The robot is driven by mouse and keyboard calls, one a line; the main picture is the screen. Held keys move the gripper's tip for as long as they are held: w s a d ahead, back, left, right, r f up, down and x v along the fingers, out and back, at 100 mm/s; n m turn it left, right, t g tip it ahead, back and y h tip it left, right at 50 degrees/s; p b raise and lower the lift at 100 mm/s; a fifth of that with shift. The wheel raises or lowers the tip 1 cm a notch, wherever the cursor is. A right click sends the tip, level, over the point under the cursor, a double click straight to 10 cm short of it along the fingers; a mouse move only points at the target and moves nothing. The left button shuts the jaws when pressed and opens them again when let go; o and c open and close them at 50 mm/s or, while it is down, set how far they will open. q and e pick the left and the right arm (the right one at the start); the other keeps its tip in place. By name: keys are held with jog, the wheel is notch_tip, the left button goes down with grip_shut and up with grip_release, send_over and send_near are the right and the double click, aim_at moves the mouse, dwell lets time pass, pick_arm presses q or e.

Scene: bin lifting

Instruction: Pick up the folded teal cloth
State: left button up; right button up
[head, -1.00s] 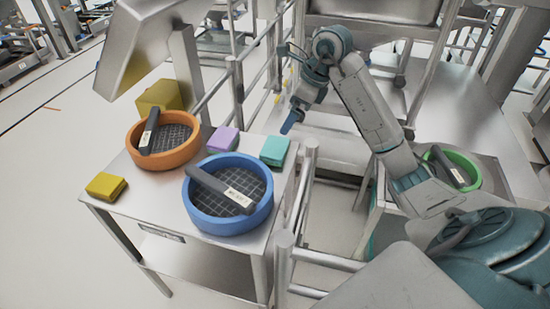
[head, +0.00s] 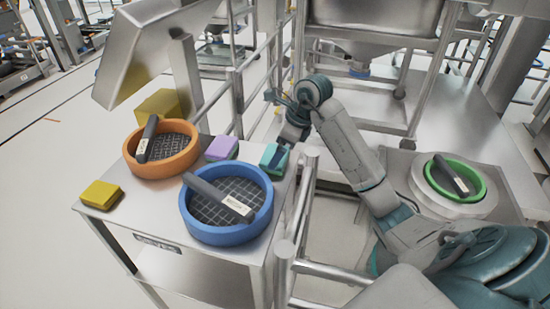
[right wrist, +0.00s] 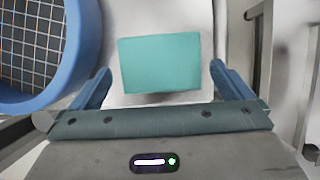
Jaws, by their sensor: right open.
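The folded teal cloth (head: 268,154) lies on the metal table, right of the blue round bin, partly hidden by my right gripper in the head view. In the right wrist view the teal cloth (right wrist: 160,65) is a flat rectangle, ahead of and centred between the blue fingers. My right gripper (head: 281,158) is over the cloth, and it also shows in the right wrist view (right wrist: 160,86) with its fingers wide apart, one toward each side of the cloth. Nothing is held. I cannot tell the exact height above the cloth. My left gripper is not in view.
The blue bin (head: 227,236) stands close left of the cloth, with a dark bar across it. A purple cloth (head: 222,147), an orange bin (head: 160,172) and a yellow cloth (head: 101,195) share the table. A metal railing (head: 304,190) runs along the table's right side.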

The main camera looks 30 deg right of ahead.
jog(key=shift+x, duration=1.35)
jog(key=c, duration=0.7)
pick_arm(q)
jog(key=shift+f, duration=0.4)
pick_arm(e)
jog(key=shift+r, duration=0.1)
jog(key=shift+r, duration=0.5)
notch_tip(320, 180, up, 2)
jog(key=shift+r, duration=0.2)
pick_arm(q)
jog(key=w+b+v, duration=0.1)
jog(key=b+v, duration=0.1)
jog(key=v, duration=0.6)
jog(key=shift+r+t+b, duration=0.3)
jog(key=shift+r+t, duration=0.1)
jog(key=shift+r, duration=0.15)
pick_arm(e)
jog(key=s+a+r, duration=0.1)
jog(key=s+a, duration=0.1)
jog(key=s, duration=1.3)
jog(key=shift+s+a+r, duration=0.25)
jog(key=shift+s+a, duration=0.05)
jog(key=shift+s, duration=0.1)
